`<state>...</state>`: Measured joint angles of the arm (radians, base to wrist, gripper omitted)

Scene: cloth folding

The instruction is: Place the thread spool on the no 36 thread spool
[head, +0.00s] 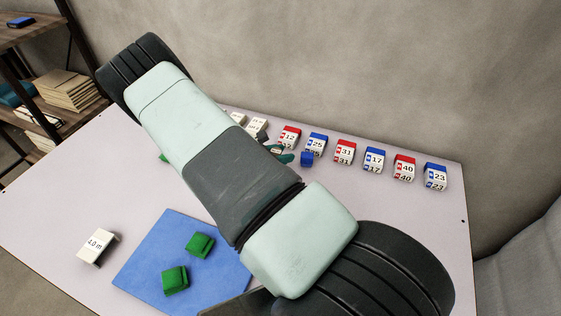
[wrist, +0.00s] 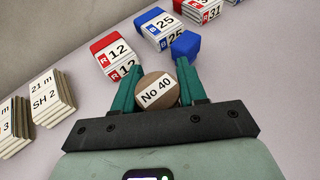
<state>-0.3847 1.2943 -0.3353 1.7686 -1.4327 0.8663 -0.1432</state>
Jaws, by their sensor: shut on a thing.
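A round thread spool (wrist: 155,82) with a brown top and a white label reading "No 40" sits between the green fingers of my gripper (wrist: 158,68) in the wrist view. The fingers are shut on its sides. In the head view my own arm hides the spool, and only a green finger of my gripper (head: 284,156) shows past the arm, close to a small blue block. Whether the spool touches the table cannot be told. No spool labelled 36 shows in either view.
The small blue block (wrist: 185,46) stands just beyond the right finger. A row of numbered red and blue packs, including a red "12" pack (wrist: 113,58), lines the table's back. White packs (wrist: 52,97) stand left. A blue mat (head: 155,255) with green blocks (head: 200,244) lies in front.

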